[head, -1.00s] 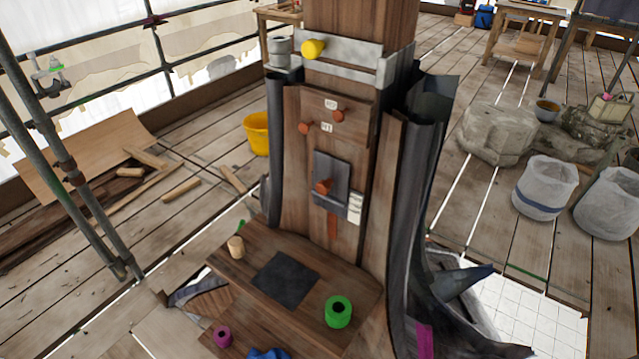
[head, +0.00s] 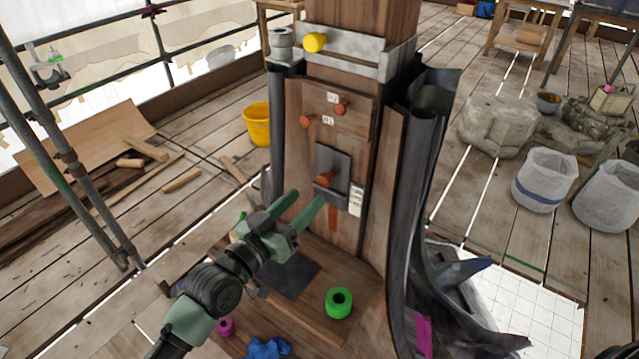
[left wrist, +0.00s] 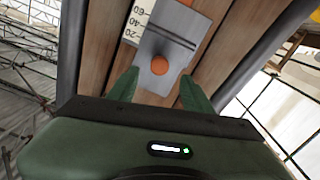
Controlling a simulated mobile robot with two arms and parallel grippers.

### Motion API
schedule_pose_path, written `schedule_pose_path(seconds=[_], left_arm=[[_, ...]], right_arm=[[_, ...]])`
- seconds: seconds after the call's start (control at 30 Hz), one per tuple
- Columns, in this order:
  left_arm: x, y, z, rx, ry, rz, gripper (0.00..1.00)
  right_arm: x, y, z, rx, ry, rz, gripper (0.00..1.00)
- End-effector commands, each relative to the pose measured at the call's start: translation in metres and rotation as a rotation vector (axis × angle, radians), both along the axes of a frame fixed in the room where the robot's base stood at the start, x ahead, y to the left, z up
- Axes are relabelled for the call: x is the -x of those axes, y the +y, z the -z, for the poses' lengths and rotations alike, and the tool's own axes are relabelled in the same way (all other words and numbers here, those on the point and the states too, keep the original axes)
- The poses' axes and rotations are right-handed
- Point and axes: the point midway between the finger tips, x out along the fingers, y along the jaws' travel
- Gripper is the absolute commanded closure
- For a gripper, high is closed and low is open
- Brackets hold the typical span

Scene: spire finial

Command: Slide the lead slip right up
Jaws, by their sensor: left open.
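The lead slip appears to be a dark grey plate (head: 339,162) with an orange knob (head: 325,180), upright on the front of the wooden post. A white scale strip (head: 356,200) is at its lower right in the head view. My left gripper (head: 309,202) is open and empty, below and left of the knob. In the left wrist view the plate (left wrist: 151,84) and knob (left wrist: 160,65) lie ahead, between the lines of the two open green fingertips (left wrist: 156,88). The fingers look apart from the knob. My right gripper is not in view.
Two more orange pegs (head: 306,121) sit higher on the post. A pale bracket with a yellow knob (head: 315,42) crosses above them. Grey lead sheets (head: 425,140) flank the post. A green ring (head: 339,302) and dark mat (head: 290,281) lie on the step below.

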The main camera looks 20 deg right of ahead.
Motion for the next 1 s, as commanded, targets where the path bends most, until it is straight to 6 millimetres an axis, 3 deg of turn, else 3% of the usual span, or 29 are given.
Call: schedule_pose_path(seconds=[0.4,0.77,0.93,1.0], left_arm=[[-0.037,-0.048,-0.002,-0.001,-0.002,0.0,0.5],[-0.04,-0.052,-0.001,-0.002,-0.001,-0.001,0.5],[-0.04,-0.052,0.0,-0.002,-0.001,-0.001,0.95],[-0.04,-0.052,0.0,-0.002,-0.001,-0.001,1.0]], right_arm=[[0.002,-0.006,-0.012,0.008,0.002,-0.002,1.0],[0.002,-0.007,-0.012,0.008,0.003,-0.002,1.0],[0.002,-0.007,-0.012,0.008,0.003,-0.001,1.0],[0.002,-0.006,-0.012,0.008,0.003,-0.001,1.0]])
